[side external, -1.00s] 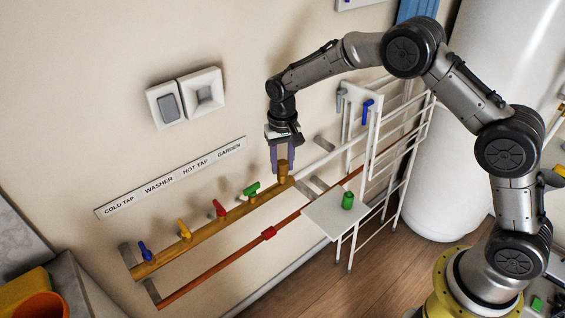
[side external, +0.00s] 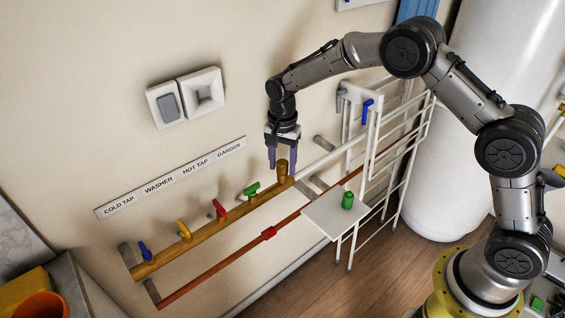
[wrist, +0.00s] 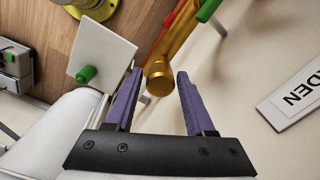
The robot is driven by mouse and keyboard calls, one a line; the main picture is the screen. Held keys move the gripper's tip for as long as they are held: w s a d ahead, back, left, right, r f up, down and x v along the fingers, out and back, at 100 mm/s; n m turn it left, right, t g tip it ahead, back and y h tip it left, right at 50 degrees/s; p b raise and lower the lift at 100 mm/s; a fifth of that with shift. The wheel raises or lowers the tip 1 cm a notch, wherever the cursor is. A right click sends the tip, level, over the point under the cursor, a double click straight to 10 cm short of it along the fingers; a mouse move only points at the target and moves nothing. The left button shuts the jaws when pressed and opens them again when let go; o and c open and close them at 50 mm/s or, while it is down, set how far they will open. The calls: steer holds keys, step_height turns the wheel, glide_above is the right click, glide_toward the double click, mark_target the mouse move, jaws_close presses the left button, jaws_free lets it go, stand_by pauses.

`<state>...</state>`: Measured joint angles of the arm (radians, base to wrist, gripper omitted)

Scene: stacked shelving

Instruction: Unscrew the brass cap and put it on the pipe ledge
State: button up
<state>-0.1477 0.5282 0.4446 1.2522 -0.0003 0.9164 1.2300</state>
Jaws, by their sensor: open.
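The brass cap (side external: 282,168) stands upright at the right end of the brass pipe (side external: 215,223) on the wall. My gripper (side external: 283,166) points down over it, with its purple fingers apart. In the wrist view the round end of the cap (wrist: 158,70) shows between the spread fingertips (wrist: 158,77), with a gap to each side; I cannot tell whether the tips reach below its top. A white square plate (side external: 325,217), which may be the pipe ledge, sits to the right and lower by the red-brown pipe. It also shows in the wrist view (wrist: 104,50).
A green cylinder (side external: 347,200) stands on the white plate. Blue, yellow, red and green valve handles (side external: 252,189) line the brass pipe left of the cap. A white rack (side external: 395,160) with a blue-handled valve (side external: 366,108) stands right of my gripper.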

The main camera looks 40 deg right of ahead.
steer(key=m, duration=1.5)
jaws_close()
steer(key=n, duration=0.4)
steer(key=shift+a+n, duration=0.1)
steer(key=shift+n, duration=0.3)
steer(key=n, duration=0.3)
